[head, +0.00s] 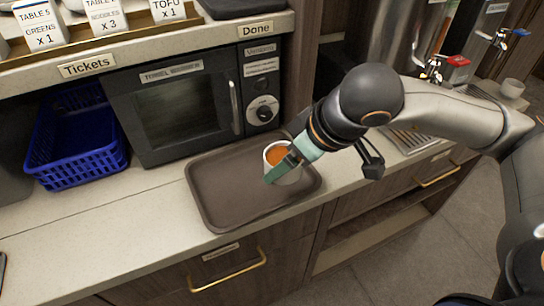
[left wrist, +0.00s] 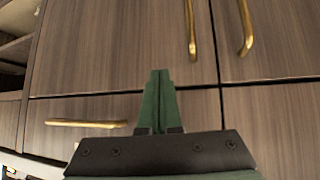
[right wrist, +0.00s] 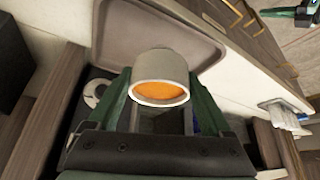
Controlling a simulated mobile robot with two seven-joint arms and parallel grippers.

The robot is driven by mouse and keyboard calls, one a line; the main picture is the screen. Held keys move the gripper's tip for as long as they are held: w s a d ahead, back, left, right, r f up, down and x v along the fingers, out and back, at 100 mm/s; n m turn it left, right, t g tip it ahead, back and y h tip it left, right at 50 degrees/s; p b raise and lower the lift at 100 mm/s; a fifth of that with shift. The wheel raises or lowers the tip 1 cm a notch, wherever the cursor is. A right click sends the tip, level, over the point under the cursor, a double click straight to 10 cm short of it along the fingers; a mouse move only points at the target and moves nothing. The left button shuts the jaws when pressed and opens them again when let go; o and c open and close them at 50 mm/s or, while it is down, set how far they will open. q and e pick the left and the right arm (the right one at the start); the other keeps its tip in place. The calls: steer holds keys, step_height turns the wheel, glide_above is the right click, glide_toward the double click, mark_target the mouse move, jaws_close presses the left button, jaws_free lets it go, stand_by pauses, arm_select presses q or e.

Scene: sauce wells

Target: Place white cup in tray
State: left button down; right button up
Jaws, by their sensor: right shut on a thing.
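A white cup (head: 268,164) with orange sauce in it is over the right part of a dark brown tray (head: 217,200) on the counter. My right gripper (head: 283,168) is shut on the cup, with a green finger across its side. In the right wrist view the cup (right wrist: 161,78) sits between the two green fingers, and the tray (right wrist: 122,28) lies behind it. I cannot tell whether the cup's base touches the tray. My left gripper (left wrist: 158,82) has its green fingers together, empty, in front of wooden cabinet fronts. It is out of the head view.
A microwave (head: 180,103) stands behind the tray, with a blue basket (head: 75,140) to its left. A shelf with ticket cards (head: 40,27) runs above. Metal dispensers (head: 410,35) and another small white cup (head: 512,88) are at the right. The tray's left part is bare.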

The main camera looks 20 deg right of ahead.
steer(key=w+f, duration=0.5)
steer(key=shift+w+f, duration=0.25)
steer(key=shift+f, duration=0.05)
steer(key=f, duration=0.2)
steer(key=f+p, duration=0.1)
steer(key=f, duration=0.1)
steer(key=shift+w, duration=0.4)
steer(key=shift+a, duration=0.1)
steer(key=shift+f, duration=0.1)
steer(key=shift+f+b, duration=0.15)
steer(key=shift+b, duration=0.25)
steer(key=o, duration=1.5)
steer(key=shift+o, duration=0.2)
